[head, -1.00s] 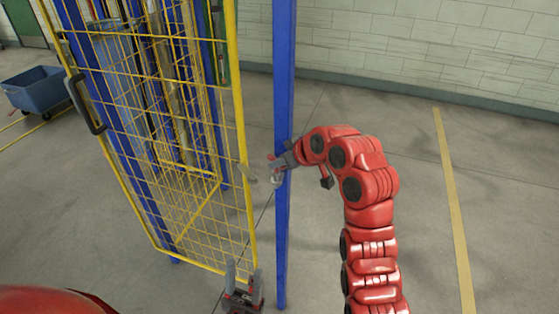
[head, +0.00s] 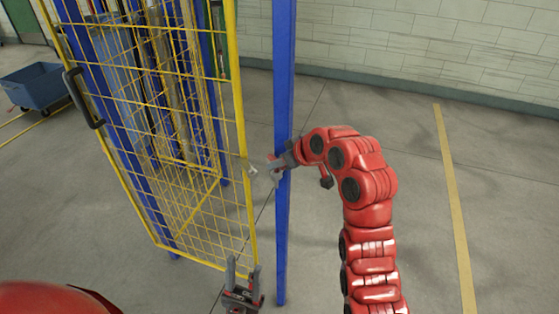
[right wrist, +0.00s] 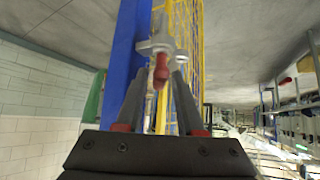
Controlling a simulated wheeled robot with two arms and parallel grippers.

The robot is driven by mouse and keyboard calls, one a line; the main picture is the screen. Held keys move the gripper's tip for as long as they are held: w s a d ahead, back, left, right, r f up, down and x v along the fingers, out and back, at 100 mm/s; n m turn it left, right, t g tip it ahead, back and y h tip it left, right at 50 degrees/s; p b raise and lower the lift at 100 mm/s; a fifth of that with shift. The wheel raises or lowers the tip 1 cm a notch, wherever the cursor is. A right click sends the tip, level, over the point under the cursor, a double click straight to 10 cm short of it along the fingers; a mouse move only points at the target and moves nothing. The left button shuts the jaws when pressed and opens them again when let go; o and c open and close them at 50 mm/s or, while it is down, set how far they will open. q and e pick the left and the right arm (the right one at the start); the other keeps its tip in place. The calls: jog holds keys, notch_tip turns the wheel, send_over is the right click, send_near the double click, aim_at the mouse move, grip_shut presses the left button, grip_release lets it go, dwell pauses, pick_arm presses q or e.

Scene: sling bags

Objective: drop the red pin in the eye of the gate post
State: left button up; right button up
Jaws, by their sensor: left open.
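The yellow mesh gate (head: 247,215) stands left of the blue gate post (head: 283,225). My right gripper (head: 263,172) is in front of the post, near the gate's edge. In the right wrist view a red pin (right wrist: 161,72) shows between the fingertips of my right gripper (right wrist: 161,80), with gaps on both sides; the fingers look open. A grey metal fitting (right wrist: 157,44) is just beyond the pin, by the blue post (right wrist: 125,50). I cannot tell whether the pin sits in it. The pin is too small to make out in the head view. My left gripper (head: 243,275) is open and empty, low by the gate's bottom corner.
A blue cart (head: 37,87) stands at the far left. More blue posts and yellow mesh are behind the gate. A pale brick wall (head: 430,45) runs along the back. The floor to the right, with a yellow line (head: 452,190), is clear.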

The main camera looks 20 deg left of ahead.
jog(key=shift+o, duration=1.1)
jog(key=shift+r, duration=0.1)
jog(key=shift+s+d+r, duration=0.15)
jog(key=shift+d+r, duration=0.1)
jog(key=shift+d, duration=0.1)
jog(key=p+v, duration=0.4)
jog(key=v, duration=1.2)
jog(key=shift+s+r, duration=0.15)
jog(key=shift+s, duration=0.05)
